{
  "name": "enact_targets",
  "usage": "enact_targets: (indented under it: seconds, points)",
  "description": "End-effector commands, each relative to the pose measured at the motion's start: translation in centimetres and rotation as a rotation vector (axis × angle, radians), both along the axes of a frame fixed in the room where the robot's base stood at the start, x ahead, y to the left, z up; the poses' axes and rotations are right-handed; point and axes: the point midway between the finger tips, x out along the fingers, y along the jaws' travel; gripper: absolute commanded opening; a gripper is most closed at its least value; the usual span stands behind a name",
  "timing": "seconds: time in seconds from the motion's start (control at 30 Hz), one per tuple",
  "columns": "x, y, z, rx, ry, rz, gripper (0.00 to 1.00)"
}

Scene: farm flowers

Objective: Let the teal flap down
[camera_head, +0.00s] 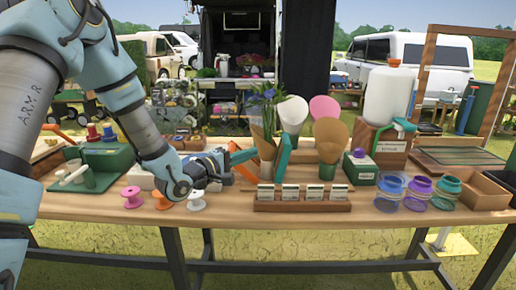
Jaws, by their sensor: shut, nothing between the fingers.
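An upright, slightly tilted teal panel (282,157), which looks like the teal flap, stands near the middle of the table among the paper cones. Its lower end and any hinge are hard to make out behind the row of small labelled packets. My gripper (243,164) reaches in from the left, low over the table, just left of the teal panel. It is shut and holds nothing that I can see.
A wooden rack of labelled packets (302,207) stands at the table's front. Pink (131,197) and white (196,201) spools sit to its left. Paper cones and a large white dispenser (388,97) stand right. Coloured jars (418,194) are front right. The front table strip is clear.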

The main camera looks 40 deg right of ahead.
Motion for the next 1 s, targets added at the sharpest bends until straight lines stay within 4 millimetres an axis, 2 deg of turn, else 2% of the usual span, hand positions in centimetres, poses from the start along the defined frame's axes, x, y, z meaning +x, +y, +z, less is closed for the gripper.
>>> enact_targets:
  seconds: [0.37, 0.47, 0.8, 1.0]
  points:
    - [0.0, -0.4, 0.1, 0.000, 0.000, 0.000, 0.00]
    - [0.2, -1.5, 0.2, -0.001, 0.000, 0.001, 0.00]
    - [0.7, -7.4, 0.1, 0.000, -0.001, 0.001, 0.00]
    - [1.0, -9.4, 0.0, 0.001, 0.000, 0.002, 0.00]
